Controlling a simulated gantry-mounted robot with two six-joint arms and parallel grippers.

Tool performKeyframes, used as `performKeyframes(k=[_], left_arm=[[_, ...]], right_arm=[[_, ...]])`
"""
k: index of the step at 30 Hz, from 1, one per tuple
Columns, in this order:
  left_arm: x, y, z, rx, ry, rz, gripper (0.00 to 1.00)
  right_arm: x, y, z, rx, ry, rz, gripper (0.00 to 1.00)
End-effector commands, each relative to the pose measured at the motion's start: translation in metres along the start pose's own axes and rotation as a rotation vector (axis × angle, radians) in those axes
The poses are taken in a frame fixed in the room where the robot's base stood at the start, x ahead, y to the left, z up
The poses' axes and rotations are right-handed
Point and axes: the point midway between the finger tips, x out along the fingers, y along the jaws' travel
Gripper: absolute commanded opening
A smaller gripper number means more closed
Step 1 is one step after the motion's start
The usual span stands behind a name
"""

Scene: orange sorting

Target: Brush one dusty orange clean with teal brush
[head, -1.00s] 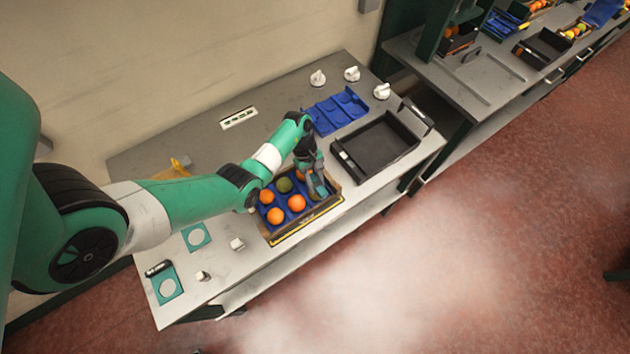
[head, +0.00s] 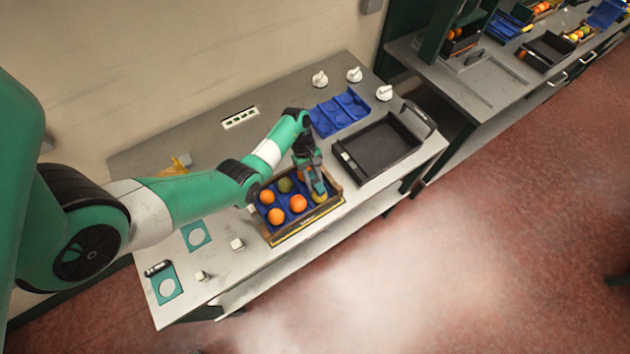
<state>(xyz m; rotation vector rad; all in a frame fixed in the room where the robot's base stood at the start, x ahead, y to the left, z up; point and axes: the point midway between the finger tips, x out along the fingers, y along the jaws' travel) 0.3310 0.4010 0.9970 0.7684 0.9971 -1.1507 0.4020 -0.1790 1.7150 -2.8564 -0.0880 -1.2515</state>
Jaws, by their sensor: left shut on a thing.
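A crate (head: 272,240) with a blue insert stands at the middle of the bench. In it sit several orange fruits, such as one orange (head: 276,216) at the front left, and a dull greenish-brown one (head: 284,185) in the back row. My left gripper (head: 316,186) points down over the right side of the crate. It is shut on the teal brush (head: 318,187), which is small and partly hidden by the fingers. A yellowish orange (head: 319,197) lies directly under the brush, which seems to touch it. My right gripper is not in view.
A black tray (head: 405,158) lies right of the crate, and a blue moulded tray (head: 340,113) lies behind it. White knobs (head: 354,75) stand along the back. Teal squares (head: 197,235) and small pale blocks (head: 237,244) lie at the left front. A yellow object (head: 181,163) lies behind my arm.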

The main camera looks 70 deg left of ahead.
Motion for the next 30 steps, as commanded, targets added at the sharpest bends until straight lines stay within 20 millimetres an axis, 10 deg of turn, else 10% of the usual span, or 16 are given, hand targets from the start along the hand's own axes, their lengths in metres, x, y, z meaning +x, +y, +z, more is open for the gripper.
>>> performKeyframes(k=[14,30], left_arm=[[0.010,0.001,0.025,0.001,0.000,0.002,0.00],[0.004,0.001,0.001,-0.002,0.001,0.002,0.00]], right_arm=[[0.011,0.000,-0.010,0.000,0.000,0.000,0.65],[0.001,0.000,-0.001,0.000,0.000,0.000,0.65]])
